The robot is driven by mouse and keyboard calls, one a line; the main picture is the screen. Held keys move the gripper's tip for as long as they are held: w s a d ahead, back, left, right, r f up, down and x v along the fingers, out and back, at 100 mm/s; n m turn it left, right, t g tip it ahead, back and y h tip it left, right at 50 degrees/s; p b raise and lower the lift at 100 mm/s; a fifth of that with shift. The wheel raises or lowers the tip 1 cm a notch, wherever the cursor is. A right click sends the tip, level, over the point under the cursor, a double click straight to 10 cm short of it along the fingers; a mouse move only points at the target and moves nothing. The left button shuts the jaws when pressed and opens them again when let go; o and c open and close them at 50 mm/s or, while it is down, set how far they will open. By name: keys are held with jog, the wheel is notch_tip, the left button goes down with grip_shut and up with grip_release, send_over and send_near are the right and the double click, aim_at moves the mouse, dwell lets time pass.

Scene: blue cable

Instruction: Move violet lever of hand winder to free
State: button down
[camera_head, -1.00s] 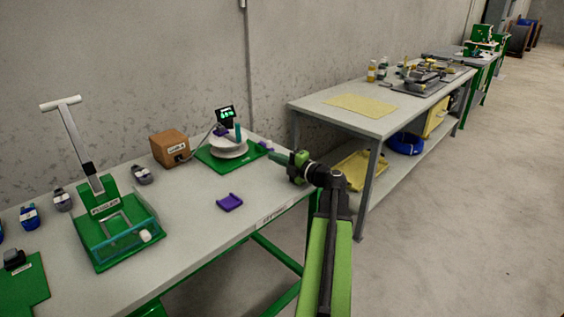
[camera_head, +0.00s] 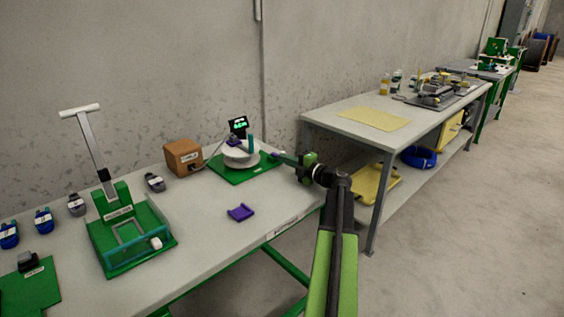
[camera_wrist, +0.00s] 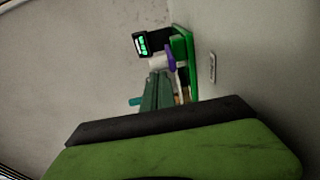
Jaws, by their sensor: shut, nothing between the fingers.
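The hand winder has a green base plate (camera_head: 231,176), a white spool (camera_head: 239,160), a teal upright handle and a small black display with green digits (camera_head: 238,123). In the wrist view a violet lever (camera_wrist: 171,57) stands near the spool and the green plate, just beyond my fingertips. My gripper (camera_head: 274,155) is shut and empty at the plate's right edge, and it hides part of that corner. It also shows in the wrist view (camera_wrist: 160,74). Contact with the lever cannot be told.
A violet bracket (camera_head: 240,212) lies on the grey table (camera_head: 200,235) in front of the winder. A brown box (camera_head: 183,157) stands left of it, with a green lever fixture (camera_head: 130,240) farther left. A second table (camera_head: 340,120) is at the right.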

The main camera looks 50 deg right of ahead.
jog(key=shift+s+d+r, duration=0.1)
jog(key=shift+d+r, duration=0.05)
jog(key=shift+d, duration=0.55)
jog(key=shift+y, duration=0.3)
jog(key=a, duration=0.1)
jog(key=s+a, duration=0.1)
jog(key=a, duration=0.2)
jog(key=shift+s+a, duration=0.3)
jog(key=shift+a, duration=0.05)
jog(key=s, duration=0.3)
jog(key=s+d, duration=0.1)
jog(key=s, duration=0.2)
jog(key=s+d, duration=0.1)
jog(key=s, duration=0.2)
jog(key=shift+s, duration=0.4)
jog(key=shift+a, duration=0.1)
